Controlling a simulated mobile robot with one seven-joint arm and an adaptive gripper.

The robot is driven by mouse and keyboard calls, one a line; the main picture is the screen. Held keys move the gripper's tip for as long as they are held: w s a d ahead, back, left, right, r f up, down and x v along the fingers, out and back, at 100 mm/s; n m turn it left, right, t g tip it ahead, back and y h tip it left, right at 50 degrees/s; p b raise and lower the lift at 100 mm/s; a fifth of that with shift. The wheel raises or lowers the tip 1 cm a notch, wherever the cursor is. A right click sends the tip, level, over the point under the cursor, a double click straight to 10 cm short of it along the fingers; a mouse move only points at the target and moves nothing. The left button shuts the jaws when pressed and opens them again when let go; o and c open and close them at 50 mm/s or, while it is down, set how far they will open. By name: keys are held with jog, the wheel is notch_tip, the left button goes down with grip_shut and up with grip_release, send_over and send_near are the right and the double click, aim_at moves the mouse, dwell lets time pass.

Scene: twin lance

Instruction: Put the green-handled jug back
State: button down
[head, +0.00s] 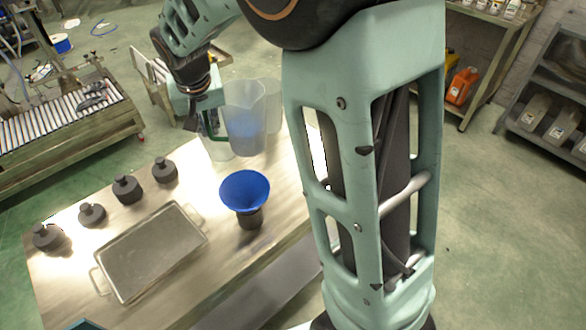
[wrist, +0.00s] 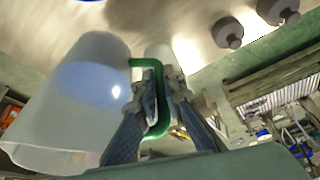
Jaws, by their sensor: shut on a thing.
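The green-handled jug (head: 245,112) is a tall translucent vessel with a bluish tint inside, at the far end of the steel table. It is upright in the head view; I cannot tell whether its base touches the table. My gripper (head: 211,128) is at its left side. In the wrist view my gripper (wrist: 157,105) is shut on the green handle (wrist: 161,90), and the jug body (wrist: 70,105) fills the left. A blue funnel (head: 245,188) sits in a dark container (head: 250,219) in front of the jug.
Another clear vessel (head: 272,91) shows behind the jug, and a pale one (head: 218,151) beside it. A metal tray (head: 150,252) and several dark weights (head: 127,188) occupy the table's left part. Bare tabletop (head: 205,185) lies between weights and funnel.

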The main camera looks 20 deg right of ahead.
aim_at(248, 136)
jog(key=d+f, duration=0.1)
jog(key=d, duration=0.2)
jog(key=s+d+f, duration=0.1)
jog(key=d, duration=0.1)
jog(key=s+d+f, duration=0.1)
jog(key=d, duration=0.2)
jog(key=shift+s+d+f, duration=0.25)
jog(key=shift+d+f, duration=0.05)
jog(key=shift+f, duration=0.05)
jog(key=d+f, duration=0.1)
jog(key=f, duration=0.2)
jog(key=s+d+f, duration=0.1)
jog(key=d+f, duration=0.1)
jog(key=f, duration=0.1)
jog(key=d+f, duration=0.1)
jog(key=f, duration=0.2)
jog(key=shift+s+d+f, duration=0.15)
jog(key=shift+d, duration=0.25)
jog(key=c, duration=2.5)
grip_release()
jog(key=shift+f+b, duration=0.1)
jog(key=shift+b, duration=0.2)
jog(key=o, duration=0.5)
jog(key=shift+c, duration=0.2)
